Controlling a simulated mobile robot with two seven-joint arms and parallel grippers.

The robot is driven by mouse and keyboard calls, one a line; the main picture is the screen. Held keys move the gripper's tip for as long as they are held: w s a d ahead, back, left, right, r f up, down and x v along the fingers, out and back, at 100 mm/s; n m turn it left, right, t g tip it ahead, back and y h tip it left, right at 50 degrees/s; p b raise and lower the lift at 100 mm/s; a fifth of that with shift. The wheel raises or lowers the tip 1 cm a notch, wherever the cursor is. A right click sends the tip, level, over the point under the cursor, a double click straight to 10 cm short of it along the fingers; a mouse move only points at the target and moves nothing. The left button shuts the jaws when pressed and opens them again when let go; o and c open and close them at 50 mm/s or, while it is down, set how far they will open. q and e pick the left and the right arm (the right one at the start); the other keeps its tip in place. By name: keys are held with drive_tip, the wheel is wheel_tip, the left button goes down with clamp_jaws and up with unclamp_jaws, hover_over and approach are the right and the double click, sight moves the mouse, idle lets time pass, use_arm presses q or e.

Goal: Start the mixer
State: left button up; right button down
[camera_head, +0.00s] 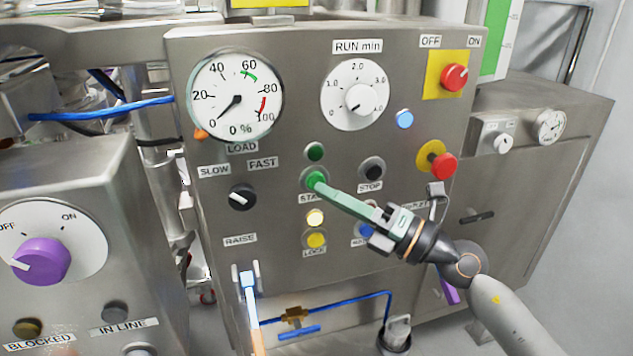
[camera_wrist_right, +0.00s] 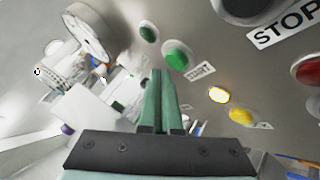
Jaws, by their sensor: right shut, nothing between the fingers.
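The mixer's steel control panel (camera_head: 290,130) faces me in the head view. The green START button (camera_head: 314,176) sits above its partly covered label, below a dark green lamp (camera_head: 315,151). My right gripper (camera_head: 323,187) comes in from the lower right, shut and empty, with its fingertips at the button's lower right edge. In the right wrist view the green button (camera_wrist_right: 178,56) lies just beyond the shut fingertips (camera_wrist_right: 162,76). I cannot tell whether they touch it. The black STOP button (camera_head: 373,167) is to the right. My left gripper is not in view.
The load gauge (camera_head: 236,95) reads near 0. A red OFF/ON switch (camera_head: 455,77) and a red mushroom button (camera_head: 443,166) stand at the panel's right. A yellow lamp (camera_head: 315,217) glows below START. A purple knob (camera_head: 41,260) is on the left box.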

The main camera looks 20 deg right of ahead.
drive_tip(key=shift+w, duration=0.15)
drive_tip(key=shift+w, duration=0.3)
drive_tip(key=shift+w, duration=0.45)
idle(0.6)
drive_tip(key=shift+s, duration=0.1)
drive_tip(key=shift+s+p, duration=0.45)
drive_tip(key=shift+s, duration=0.3)
drive_tip(key=shift+s, duration=0.1)
drive_tip(key=s+p, duration=0.1)
drive_tip(key=s, duration=0.4)
drive_tip(key=shift+d, duration=0.1)
